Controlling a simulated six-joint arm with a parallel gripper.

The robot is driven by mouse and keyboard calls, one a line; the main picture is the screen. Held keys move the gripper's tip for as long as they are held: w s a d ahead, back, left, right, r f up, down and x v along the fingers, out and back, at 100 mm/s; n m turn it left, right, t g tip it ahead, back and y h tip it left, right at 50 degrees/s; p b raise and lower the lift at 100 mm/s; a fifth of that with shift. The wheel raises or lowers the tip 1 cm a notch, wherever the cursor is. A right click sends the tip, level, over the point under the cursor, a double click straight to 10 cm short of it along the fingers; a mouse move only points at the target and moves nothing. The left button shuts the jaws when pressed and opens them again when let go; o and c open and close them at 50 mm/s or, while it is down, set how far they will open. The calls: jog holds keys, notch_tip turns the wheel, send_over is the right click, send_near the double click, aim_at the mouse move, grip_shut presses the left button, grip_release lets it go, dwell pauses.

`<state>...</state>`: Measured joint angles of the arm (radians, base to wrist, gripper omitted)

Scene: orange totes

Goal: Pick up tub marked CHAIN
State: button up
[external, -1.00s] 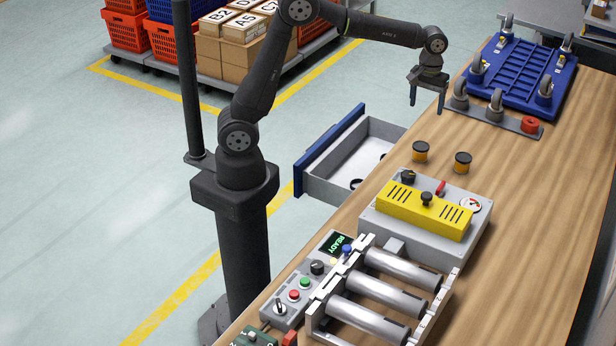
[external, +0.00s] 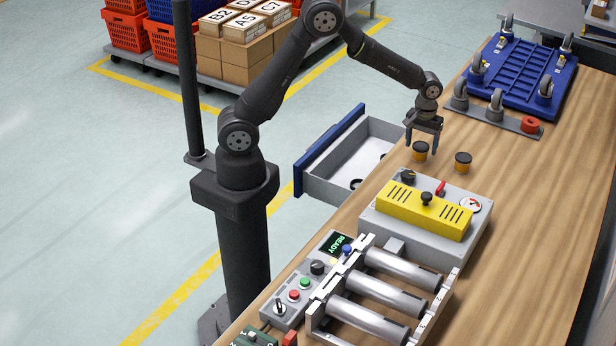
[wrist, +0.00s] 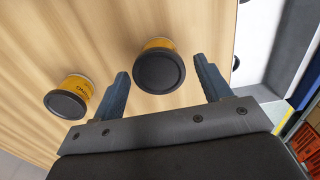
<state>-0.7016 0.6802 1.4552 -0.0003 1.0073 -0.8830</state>
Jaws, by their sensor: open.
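Two small orange-yellow tubs with black lids stand on the wooden bench. The left tub (external: 420,151) is just below my gripper (external: 423,133) in the external view. The right tub (external: 463,162) stands a little apart from it. In the wrist view one tub (wrist: 158,70) lies between the spread fingers of my gripper (wrist: 163,85), nearer the right finger, with no visible grip on it. The other tub (wrist: 70,97) is outside the left finger, and its label lettering is too small to read surely. No marking is legible on the tub between the fingers.
A grey box with a yellow top (external: 425,208) stands just in front of the tubs. An open drawer (external: 350,160) juts from the bench's left edge. A blue wheeled dolly (external: 522,72) and a red ring (external: 530,125) lie further back. The bench right of the tubs is clear.

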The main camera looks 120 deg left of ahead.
jog(key=shift+f, duration=0.5)
jog(key=c, duration=1)
jog(key=shift+o, duration=0.2)
jog(key=shift+r, duration=0.1)
